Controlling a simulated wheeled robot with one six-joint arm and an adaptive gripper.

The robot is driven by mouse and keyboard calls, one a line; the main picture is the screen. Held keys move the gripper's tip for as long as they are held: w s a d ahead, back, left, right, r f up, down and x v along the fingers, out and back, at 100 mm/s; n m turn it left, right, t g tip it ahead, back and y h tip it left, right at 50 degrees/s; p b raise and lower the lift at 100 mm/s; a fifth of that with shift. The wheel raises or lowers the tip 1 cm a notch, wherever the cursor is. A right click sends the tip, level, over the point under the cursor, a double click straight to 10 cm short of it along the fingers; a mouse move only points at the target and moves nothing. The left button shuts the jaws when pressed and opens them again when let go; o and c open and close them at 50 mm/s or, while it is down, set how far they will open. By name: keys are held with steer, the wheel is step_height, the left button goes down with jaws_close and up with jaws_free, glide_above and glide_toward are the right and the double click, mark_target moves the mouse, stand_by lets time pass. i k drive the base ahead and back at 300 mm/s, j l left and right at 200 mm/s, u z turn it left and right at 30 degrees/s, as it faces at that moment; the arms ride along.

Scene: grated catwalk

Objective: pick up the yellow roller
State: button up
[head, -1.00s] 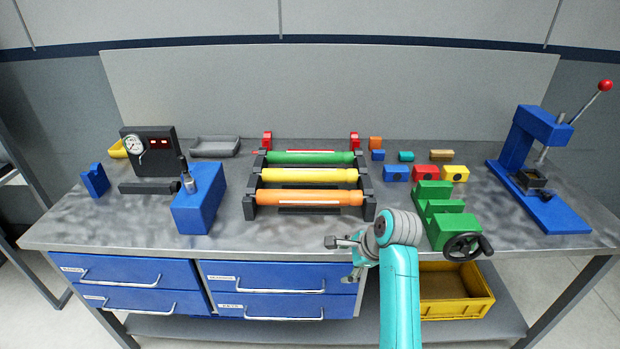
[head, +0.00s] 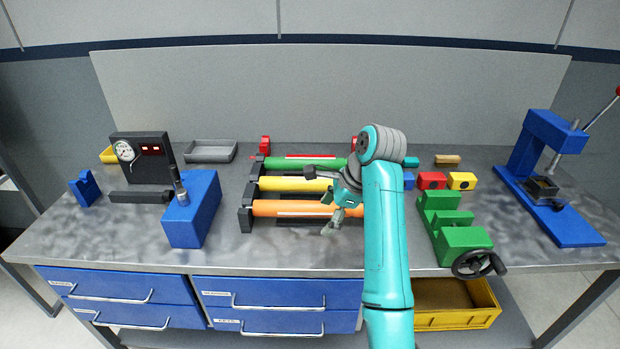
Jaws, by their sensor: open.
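The yellow roller (head: 285,184) lies across a black rack (head: 246,218) in the middle of the bench, between the green roller (head: 300,164) behind and the orange roller (head: 290,208) in front. My arm hides its right end. My gripper (head: 320,200) is open and empty. In the picture it overlaps the right part of the yellow and orange rollers, with one fingertip by the yellow roller and the other below the orange one. Its height above the rollers is hard to tell.
A blue block with a dark handle (head: 194,215) stands left of the rack. A green vise (head: 458,236), small coloured blocks (head: 432,181) and a blue press (head: 555,190) stand to the right. A gauge box (head: 142,158) and grey tray (head: 211,151) are at the back left.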

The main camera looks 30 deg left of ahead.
mark_target(265, 183)
steer(key=i+j, duration=0.3)
steer(key=i, duration=0.15)
steer(key=i+j, duration=0.35)
steer(key=i, duration=0.1)
